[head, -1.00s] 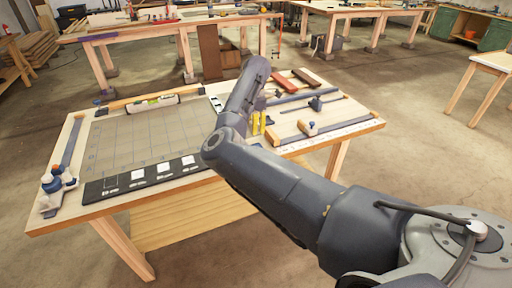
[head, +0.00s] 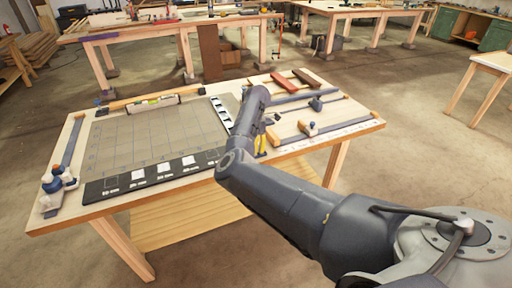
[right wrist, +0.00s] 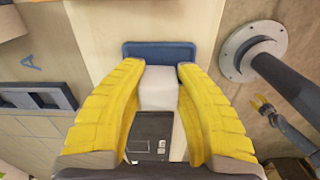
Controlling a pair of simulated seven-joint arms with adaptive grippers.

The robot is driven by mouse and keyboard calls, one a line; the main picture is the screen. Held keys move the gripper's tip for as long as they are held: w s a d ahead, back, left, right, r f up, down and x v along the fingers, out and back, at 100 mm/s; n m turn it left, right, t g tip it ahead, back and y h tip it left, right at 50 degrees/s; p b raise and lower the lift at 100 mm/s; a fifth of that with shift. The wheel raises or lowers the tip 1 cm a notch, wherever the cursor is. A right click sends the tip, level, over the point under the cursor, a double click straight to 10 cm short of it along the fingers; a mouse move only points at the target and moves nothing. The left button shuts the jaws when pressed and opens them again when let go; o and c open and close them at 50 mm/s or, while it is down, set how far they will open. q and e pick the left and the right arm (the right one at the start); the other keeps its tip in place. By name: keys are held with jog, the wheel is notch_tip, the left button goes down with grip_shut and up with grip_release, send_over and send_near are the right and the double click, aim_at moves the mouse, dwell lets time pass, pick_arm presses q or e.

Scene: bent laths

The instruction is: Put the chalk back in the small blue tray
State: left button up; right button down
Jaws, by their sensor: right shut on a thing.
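In the right wrist view, my right gripper (right wrist: 160,78) has two yellow fingers shut on a pale, blocky piece of chalk (right wrist: 158,90). The small blue tray (right wrist: 160,52) shows just beyond the fingertips, on pale wood. Whether the chalk touches the tray cannot be told. In the head view, my right gripper (head: 262,144) is partly hidden behind my right arm, near the table's front edge; the chalk and tray cannot be made out there. A small dark arm end with yellow tips, apparently my left gripper (right wrist: 264,104), shows at the right of the wrist view.
The table (head: 190,185) bears a grey gridded mat (head: 150,140) on its left half. To the right of my arm lie red-brown blocks (head: 286,83), clamps (head: 309,128) and long strips. Other benches stand behind.

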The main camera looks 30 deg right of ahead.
jog(key=shift+f, duration=0.1)
jog(key=c, duration=1)
grip_release()
notch_tip(320, 180, up, 12)
jog(key=shift+r, duration=0.1)
